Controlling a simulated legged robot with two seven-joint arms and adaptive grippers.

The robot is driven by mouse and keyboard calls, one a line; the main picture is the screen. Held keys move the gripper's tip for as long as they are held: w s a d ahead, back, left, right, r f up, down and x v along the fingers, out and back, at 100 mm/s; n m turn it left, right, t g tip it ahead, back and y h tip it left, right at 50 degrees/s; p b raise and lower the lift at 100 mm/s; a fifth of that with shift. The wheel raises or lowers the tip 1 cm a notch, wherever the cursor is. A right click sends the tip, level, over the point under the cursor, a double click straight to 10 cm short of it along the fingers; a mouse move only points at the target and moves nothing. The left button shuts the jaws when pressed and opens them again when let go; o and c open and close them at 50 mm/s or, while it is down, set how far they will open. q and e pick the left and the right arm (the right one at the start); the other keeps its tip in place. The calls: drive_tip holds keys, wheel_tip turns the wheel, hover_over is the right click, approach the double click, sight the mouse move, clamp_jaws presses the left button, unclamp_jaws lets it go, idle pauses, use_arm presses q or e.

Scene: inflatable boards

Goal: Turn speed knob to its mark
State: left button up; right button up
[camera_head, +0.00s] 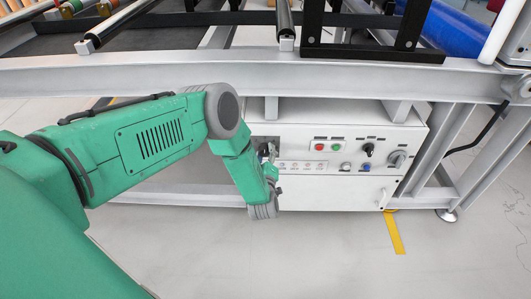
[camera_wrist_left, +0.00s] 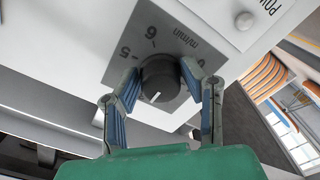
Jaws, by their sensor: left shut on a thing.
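The speed knob (camera_wrist_left: 160,80) is round and dark with a white pointer line, on a grey dial plate (camera_wrist_left: 158,34) in the left wrist view. The plate reads "m/min" with figures such as 5 and 6. The pointer points toward the bottom of that view, away from those figures. I cannot make out a separate mark. My left gripper (camera_wrist_left: 161,84) has one finger on each side of the knob and is shut on it. In the head view my left gripper (camera_head: 269,164) is at the left end of the white control panel (camera_head: 335,190) and hides most of the knob.
Right of the gripper the panel has a red button (camera_head: 320,147), a green button (camera_head: 337,147), a black selector (camera_head: 368,149) and a grey rotary switch (camera_head: 397,159). A grey frame beam (camera_head: 330,78) runs above the panel.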

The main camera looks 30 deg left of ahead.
use_arm(q)
drive_tip(key=shift+d+f, duration=0.15)
drive_tip(key=shift+d, duration=0.05)
drive_tip(key=o, duration=1.1)
drive_tip(key=shift+w+f, duration=0.1)
drive_tip(key=shift+a, duration=0.1)
drive_tip(key=shift+s, duration=0.2)
drive_tip(key=v, duration=1.1)
drive_tip(key=shift+s+d, duration=0.2)
drive_tip(key=shift+s, duration=0.1)
drive_tip(key=shift+d, duration=0.1)
